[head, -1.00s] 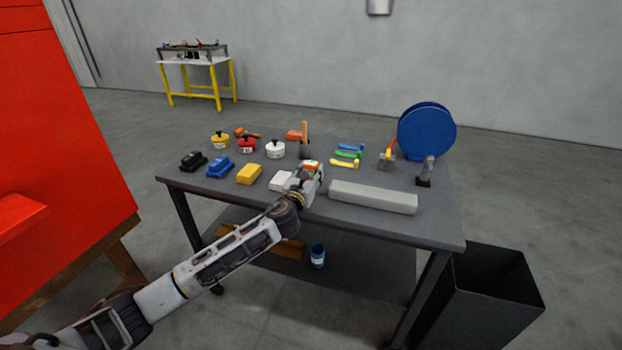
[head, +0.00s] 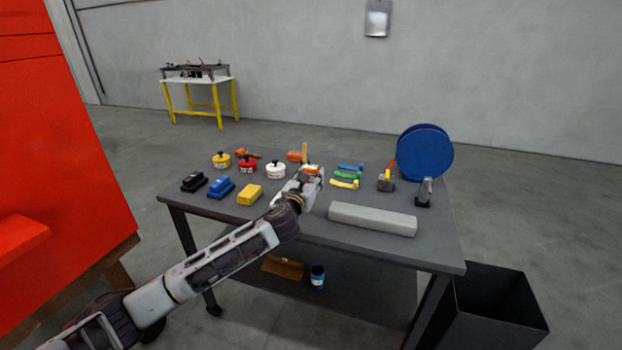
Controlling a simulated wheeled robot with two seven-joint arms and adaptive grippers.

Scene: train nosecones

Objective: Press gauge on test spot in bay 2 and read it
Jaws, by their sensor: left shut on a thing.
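My left gripper (head: 312,174) is over the middle of the dark table (head: 400,249), at the end of my arm. It is shut on a small orange-topped thing (head: 310,169), mostly hidden by the fingers. It may be the gauge, but it is too small to tell. A large red body (head: 60,150) stands at the left edge, well away from the gripper. I see no marked test spot or bay number. My right gripper is not in view.
The table bears yellow (head: 221,161), red (head: 247,165) and white (head: 275,171) lidded pots, several blocks, a long grey bar (head: 372,219) and a blue disc (head: 425,152). A black bin (head: 495,310) stands right. Open floor lies behind.

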